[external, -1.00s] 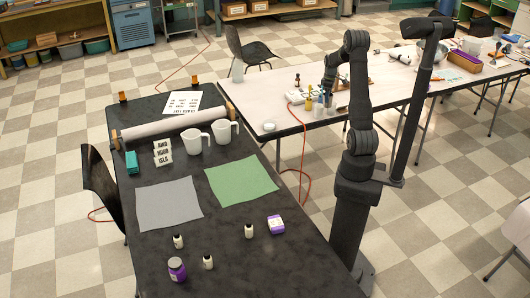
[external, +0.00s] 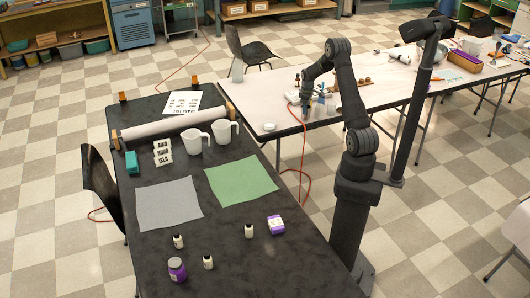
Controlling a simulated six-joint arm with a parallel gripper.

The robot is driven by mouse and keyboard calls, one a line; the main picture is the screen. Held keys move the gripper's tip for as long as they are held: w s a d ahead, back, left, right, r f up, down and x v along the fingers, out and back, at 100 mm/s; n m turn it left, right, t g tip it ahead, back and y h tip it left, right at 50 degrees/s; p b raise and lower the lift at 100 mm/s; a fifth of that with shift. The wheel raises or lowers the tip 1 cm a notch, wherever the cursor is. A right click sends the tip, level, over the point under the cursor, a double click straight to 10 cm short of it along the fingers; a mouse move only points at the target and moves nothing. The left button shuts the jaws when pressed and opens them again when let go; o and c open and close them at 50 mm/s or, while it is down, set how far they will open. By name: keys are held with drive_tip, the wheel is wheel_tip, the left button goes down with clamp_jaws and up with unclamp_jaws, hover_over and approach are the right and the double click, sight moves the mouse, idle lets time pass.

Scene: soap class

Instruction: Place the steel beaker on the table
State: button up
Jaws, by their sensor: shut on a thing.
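My gripper (external: 305,112) is low over the left part of the pale table (external: 262,98), among small bottles. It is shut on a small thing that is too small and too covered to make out. I cannot tell whether this is the steel beaker, and I do not see a beaker clearly anywhere else. I also cannot tell whether the held thing touches the tabletop. The dark table (external: 235,242) stands in front.
Small bottles (external: 330,104) stand just right of my gripper, and a white item (external: 293,97) lies at its left. A round pale dish (external: 269,127) lies near the pale table's front edge. Two white pitchers (external: 222,132) and a green cloth (external: 241,180) are on the dark table.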

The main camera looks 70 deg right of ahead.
drive_tip(key=shift+f, duration=0.75)
drive_tip(key=shift+f, duration=0.1)
drive_tip(key=o, duration=1)
wheel_tip(320, 180, up, 12)
drive_tip(key=shift+r, duration=0.15)
wheel_tip(320, 180, down, 12)
drive_tip(key=shift+f, duration=0.25)
drive_tip(key=shift+r, duration=2.15)
